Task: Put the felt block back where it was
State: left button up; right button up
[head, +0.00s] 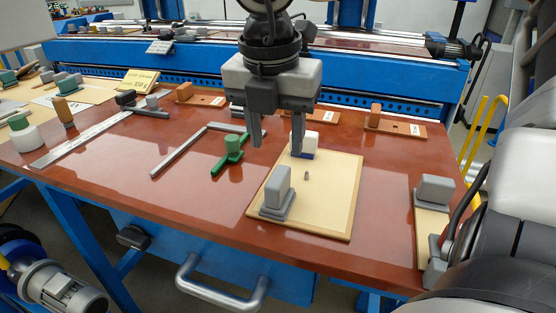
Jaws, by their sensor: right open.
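My right gripper (277,146) comes down from the top centre and is open, with nothing between its fingers. Below it lies a light wooden board (334,205) with a raised rim. A grey block (277,184) stands upright on a grey base at the board's near left, below the fingertips and apart from them. A white block with a blue lower part (308,146) stands at the board's back edge, partly hidden by the right finger. I cannot tell for sure which of these is the felt block. My left gripper is not in view.
A small dark peg (306,176) stands on the board. A green tool (232,148) and a metal square (180,150) lie to its left. Another grey block (435,189) stands at the right. Orange-handled pieces (395,126) line the back. The red tabletop (190,195) is clear at front left.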

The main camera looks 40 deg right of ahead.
jog(key=shift+s+a+r, duration=0.1)
jog(key=shift+a+r, duration=0.05)
jog(key=shift+r, duration=0.8)
jog(key=shift+a+r, duration=0.15)
jog(key=shift+r, duration=0.8)
